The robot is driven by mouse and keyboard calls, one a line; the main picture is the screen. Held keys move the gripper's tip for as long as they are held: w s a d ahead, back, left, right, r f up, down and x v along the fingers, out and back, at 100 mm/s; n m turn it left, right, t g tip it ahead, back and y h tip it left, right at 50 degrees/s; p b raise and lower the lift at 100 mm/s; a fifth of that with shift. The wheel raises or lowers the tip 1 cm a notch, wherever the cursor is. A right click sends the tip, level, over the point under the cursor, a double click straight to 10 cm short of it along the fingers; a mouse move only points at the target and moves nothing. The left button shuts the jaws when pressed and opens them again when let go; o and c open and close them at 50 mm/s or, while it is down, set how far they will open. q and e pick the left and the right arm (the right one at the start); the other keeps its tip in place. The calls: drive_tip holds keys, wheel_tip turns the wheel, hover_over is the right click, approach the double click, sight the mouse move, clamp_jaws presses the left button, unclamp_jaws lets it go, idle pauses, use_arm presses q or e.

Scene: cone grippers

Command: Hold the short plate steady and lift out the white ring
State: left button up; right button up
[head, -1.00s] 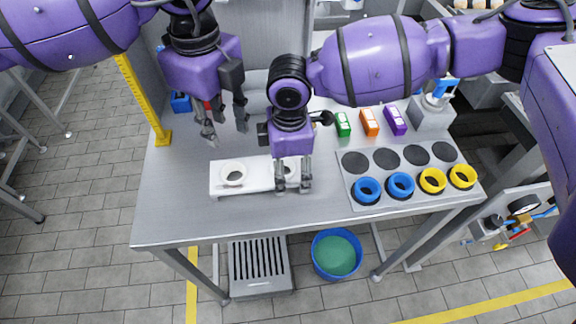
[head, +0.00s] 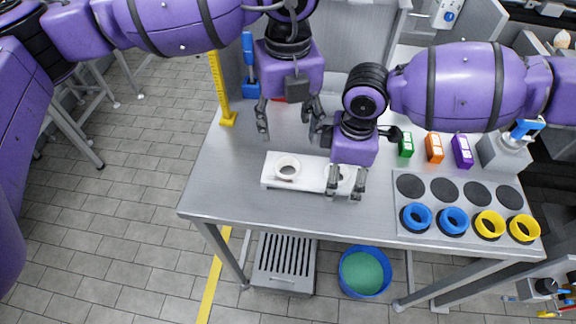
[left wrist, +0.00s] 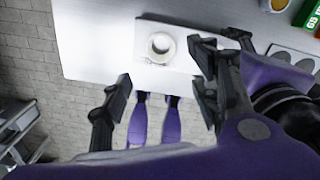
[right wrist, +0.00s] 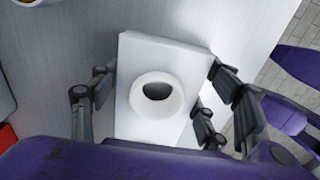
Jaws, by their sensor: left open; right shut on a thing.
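The short white plate (head: 311,185) lies on the metal table. A white ring (head: 287,167) sits at its left part; the ring also shows in the left wrist view (left wrist: 160,47). My right gripper (head: 346,184) is shut on the plate's right part, its fingers at the plate's two long edges. A second white ring (right wrist: 157,97) lies on the plate between these fingers in the right wrist view; in the head view the gripper partly covers it. My left gripper (head: 285,122) is open and empty, behind and above the left ring, apart from it.
A grey panel (head: 470,208) with dark discs and blue and yellow rings stands at the right. Green, orange and purple boxes (head: 434,148) stand behind it. A yellow post (head: 220,85) rises at the table's back left. The table left of the plate is clear.

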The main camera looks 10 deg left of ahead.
sight(288, 159)
use_arm(q)
drive_tip(key=shift+f+m, duration=0.75)
drive_tip(key=shift+f, duration=1.1)
drive_tip(key=shift+f+m, duration=0.8)
drive_tip(key=shift+f, duration=1.05)
drive_tip(key=shift+f+m, duration=0.75)
drive_tip(key=shift+f, duration=1.1)
drive_tip(key=c, duration=0.8)
drive_tip(key=shift+r, duration=0.1)
